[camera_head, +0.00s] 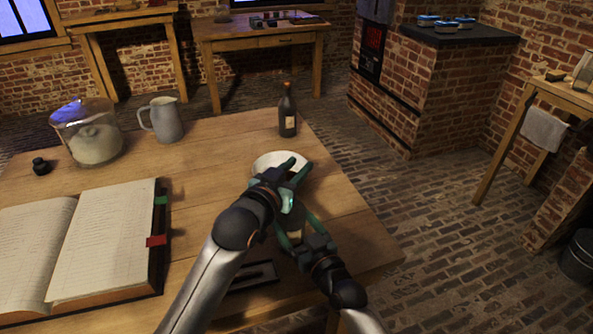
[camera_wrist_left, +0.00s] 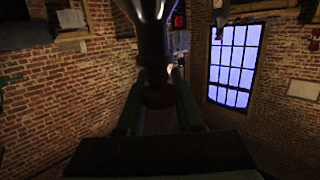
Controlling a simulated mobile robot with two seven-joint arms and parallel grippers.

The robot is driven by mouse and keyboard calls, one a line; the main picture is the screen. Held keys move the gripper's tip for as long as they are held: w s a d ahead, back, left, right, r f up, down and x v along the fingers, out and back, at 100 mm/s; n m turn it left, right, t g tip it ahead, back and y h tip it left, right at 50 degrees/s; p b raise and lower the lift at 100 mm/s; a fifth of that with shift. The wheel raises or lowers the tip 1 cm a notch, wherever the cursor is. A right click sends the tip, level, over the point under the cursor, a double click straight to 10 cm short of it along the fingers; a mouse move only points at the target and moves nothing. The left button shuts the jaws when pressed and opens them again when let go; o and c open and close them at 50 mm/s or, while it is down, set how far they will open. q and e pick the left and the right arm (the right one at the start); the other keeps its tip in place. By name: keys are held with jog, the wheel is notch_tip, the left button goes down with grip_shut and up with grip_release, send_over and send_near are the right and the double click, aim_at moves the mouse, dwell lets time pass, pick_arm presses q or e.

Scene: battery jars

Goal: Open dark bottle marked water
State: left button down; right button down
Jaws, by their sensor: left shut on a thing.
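My left gripper (camera_head: 296,170) is shut over the table's right part, near the white bowl (camera_head: 268,160). In the left wrist view, a small brown stopper-like piece (camera_wrist_left: 158,95) sits between its fingers, with a dark, smooth, bottle-like shape (camera_wrist_left: 150,30) beyond it. My right gripper (camera_head: 297,225) is just below the left one in the head view, its fingers either side of a partly hidden pale-and-dark thing; its grip is unclear. Another dark bottle (camera_head: 287,112) with a pale label stands upright at the table's far edge. I cannot read any label.
An open book (camera_head: 105,240) covers the table's left front. A glass jar (camera_head: 88,135), a grey jug (camera_head: 165,120) and a small dark pot (camera_head: 40,166) stand behind it. A dark flat tray (camera_head: 252,276) lies near my arms. The table's middle is mostly clear.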

pick_arm(q)
jog(key=shift+r, duration=0.45)
pick_arm(e)
grip_release()
pick_arm(q)
notch_tip(320, 180, up, 4)
jog(key=shift+f, duration=0.1)
pick_arm(e)
jog(key=shift+s+d, duration=0.1)
dwell(0.3)
